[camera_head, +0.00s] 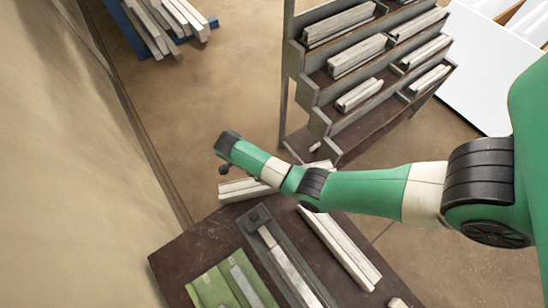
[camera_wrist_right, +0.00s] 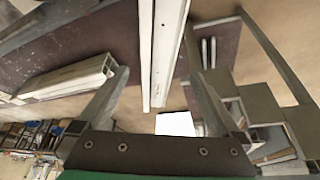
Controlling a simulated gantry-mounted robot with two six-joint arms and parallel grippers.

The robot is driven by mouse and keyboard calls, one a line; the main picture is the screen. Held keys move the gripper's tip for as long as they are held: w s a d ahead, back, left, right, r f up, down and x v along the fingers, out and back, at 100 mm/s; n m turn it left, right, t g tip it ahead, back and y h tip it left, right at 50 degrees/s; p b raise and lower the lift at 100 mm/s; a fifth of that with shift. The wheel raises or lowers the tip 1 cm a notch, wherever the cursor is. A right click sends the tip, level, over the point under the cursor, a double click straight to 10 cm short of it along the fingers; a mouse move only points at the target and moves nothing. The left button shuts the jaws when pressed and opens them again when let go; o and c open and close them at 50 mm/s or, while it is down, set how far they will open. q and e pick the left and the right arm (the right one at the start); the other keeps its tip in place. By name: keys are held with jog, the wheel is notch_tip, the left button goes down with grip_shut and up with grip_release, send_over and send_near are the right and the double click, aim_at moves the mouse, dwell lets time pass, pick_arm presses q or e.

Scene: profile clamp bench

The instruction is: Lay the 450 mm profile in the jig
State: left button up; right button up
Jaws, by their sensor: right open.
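Pale profiles lie on the dark bench in the head view: one right of the jig (camera_head: 340,248) and one at the back edge (camera_head: 238,190), partly behind my right arm. I cannot tell which is the 450 mm one. The grey jig (camera_head: 252,228) has a dark block at its far end and a pale strip along it. My right gripper (camera_wrist_right: 158,76) is open and empty in the right wrist view. A long pale profile (camera_wrist_right: 166,40) runs between its spread fingers in the picture; contact is not visible. Another profile (camera_wrist_right: 72,76) lies to the left. My left gripper is out of view.
A green fixture (camera_head: 212,286) with pale strips is left of the jig. A stepped rack (camera_head: 322,99) with several profiles stands behind the bench. A blue stand (camera_head: 213,22) with more profiles is at the back left. A wall runs along the left.

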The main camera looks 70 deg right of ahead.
jog(key=b+x, duration=0.1)
jog(key=x, duration=0.4)
jog(key=shift+b+x, duration=0.55)
jog(key=shift+x, duration=2.2)
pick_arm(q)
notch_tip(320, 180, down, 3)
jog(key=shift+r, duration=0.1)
pick_arm(e)
jog(key=shift+w+a, duration=0.15)
grip_shut()
